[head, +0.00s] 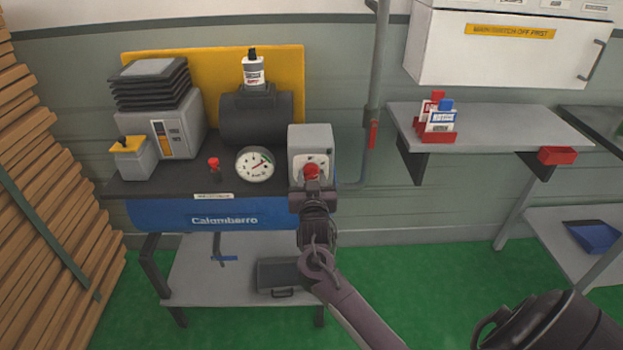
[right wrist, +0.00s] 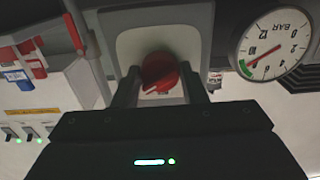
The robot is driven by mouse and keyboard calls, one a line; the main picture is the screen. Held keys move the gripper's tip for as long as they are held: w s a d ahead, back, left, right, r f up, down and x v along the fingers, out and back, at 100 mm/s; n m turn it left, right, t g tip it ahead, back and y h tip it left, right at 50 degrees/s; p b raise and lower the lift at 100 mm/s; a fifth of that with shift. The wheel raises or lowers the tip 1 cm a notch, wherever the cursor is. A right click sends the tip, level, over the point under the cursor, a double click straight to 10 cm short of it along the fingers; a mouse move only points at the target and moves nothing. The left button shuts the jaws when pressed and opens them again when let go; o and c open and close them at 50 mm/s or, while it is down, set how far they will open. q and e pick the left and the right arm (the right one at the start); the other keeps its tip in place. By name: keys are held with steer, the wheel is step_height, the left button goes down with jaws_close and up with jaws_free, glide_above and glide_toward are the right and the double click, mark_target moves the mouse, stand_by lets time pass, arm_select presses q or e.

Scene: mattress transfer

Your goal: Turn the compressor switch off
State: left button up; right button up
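The compressor (head: 222,215) has a blue tank and stands on a low grey stand at the left. Its switch is a red rotary knob (head: 312,171) on the front of a grey box (head: 308,140). My right gripper (head: 312,183) is right in front of the knob and hides part of the box's lower front. In the right wrist view the red knob (right wrist: 160,73) sits between the two fingers of my right gripper (right wrist: 161,82), with narrow gaps at its sides. The fingers are apart. Whether they touch it is hard to tell. My left gripper is not in view.
A round gauge (head: 254,164) and a small red-topped valve (head: 214,169) stand left of the switch box. A pipe with a red handle (head: 373,133) runs up at its right. Stacked wood (head: 50,190) fills the left.

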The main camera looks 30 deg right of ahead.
steer(key=c, duration=0.4)
steer(key=n+p, duration=0.3)
steer(key=shift+r, duration=0.25)
steer(key=n+p, duration=0.4)
steer(key=shift+n, duration=0.4)
steer(key=shift+n+p, duration=1.1)
steer(key=shift+n, duration=0.9)
steer(key=shift+d+f, duration=0.1)
